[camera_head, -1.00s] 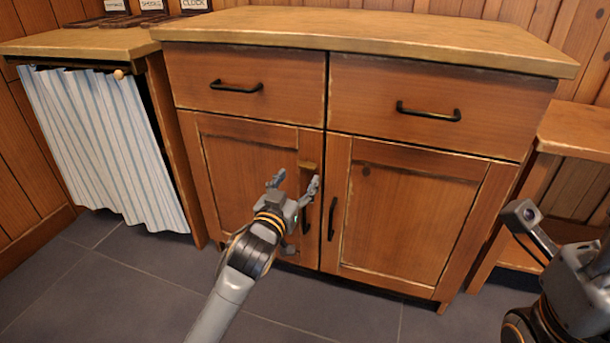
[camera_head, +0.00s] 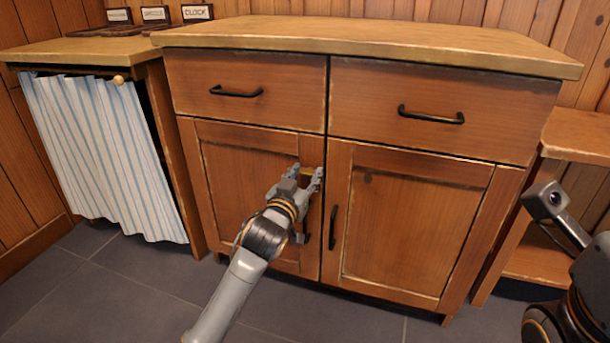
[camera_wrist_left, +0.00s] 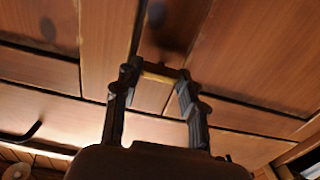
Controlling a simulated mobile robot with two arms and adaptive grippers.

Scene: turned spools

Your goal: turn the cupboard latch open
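The cupboard (camera_head: 425,215) has two lower doors, both closed. The latch (camera_wrist_left: 158,77) is a small yellowish-brown bar near the top inner edge of the left door (camera_head: 235,170); in the head view my left gripper mostly hides it. My left gripper (camera_head: 307,173) is at the latch, with its fingers pointing at the door. In the left wrist view the fingers (camera_wrist_left: 157,88) are spread, one on each side of the latch. I cannot tell whether either touches it. My right arm shows at the right edge, but its fingers are not in view.
Dark handles sit on both drawers (camera_head: 245,100) and on the right door (camera_head: 333,228). A striped curtain (camera_head: 105,155) hangs under the left counter, with several small signs above. A low wooden shelf (camera_head: 580,132) stands at right. The grey floor in front is clear.

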